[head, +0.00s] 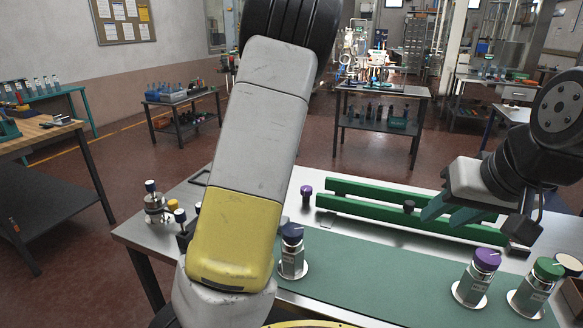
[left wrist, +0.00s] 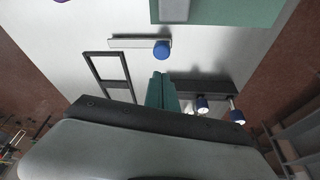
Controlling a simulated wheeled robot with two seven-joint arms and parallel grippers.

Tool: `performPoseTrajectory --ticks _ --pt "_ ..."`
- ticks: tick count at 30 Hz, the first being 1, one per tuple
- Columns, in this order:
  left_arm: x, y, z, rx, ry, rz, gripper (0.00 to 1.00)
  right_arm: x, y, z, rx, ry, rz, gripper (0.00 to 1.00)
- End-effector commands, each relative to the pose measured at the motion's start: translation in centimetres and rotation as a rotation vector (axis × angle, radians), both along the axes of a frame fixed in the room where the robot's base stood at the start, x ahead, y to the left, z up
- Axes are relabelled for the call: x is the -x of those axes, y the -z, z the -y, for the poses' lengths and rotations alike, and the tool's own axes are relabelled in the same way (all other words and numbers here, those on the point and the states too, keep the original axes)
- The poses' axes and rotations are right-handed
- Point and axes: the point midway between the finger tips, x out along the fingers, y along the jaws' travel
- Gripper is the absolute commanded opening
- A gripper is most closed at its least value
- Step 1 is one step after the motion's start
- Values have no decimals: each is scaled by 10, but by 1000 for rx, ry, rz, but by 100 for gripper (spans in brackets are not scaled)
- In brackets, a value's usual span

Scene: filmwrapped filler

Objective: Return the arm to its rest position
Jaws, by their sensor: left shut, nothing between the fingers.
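My left arm (head: 250,130), white and yellow, rises through the middle of the head view; its gripper is hidden there. In the left wrist view my left gripper (left wrist: 161,78) has its teal fingers shut and empty, over the metal table top near a blue-capped part (left wrist: 161,50). My right gripper (head: 452,212) is at the right of the head view. Its teal fingers look apart, with nothing seen between them, in front of the green rails (head: 380,208).
A steel table (head: 400,176) with a green mat (head: 380,265) lies in front. On it stand a blue-capped bottle (head: 292,250), a purple-capped bottle (head: 476,278) and a green-capped bottle (head: 536,287). A small metal fixture (head: 155,203) stands at the left edge. Other benches stand behind.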

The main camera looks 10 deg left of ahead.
Motion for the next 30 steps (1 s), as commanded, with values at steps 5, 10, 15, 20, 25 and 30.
performPoseTrajectory --ticks 5,10,15,20,25,30 --pt "8 -1 4 38 25 -4 0 0 0 0 0 0 0 36" --pt "35 -13 25 164 148 -7 0 0 0 0 0 0 0 36" --pt "69 -39 54 280 340 26 0 0 0 0 0 0 0 36" --pt "104 -70 79 335 537 84 0 0 0 0 0 0 0 36" --pt "146 -103 102 330 754 160 0 0 0 0 0 0 0 36" --pt "191 -130 121 257 966 232 0 0 0 0 0 0 0 36"
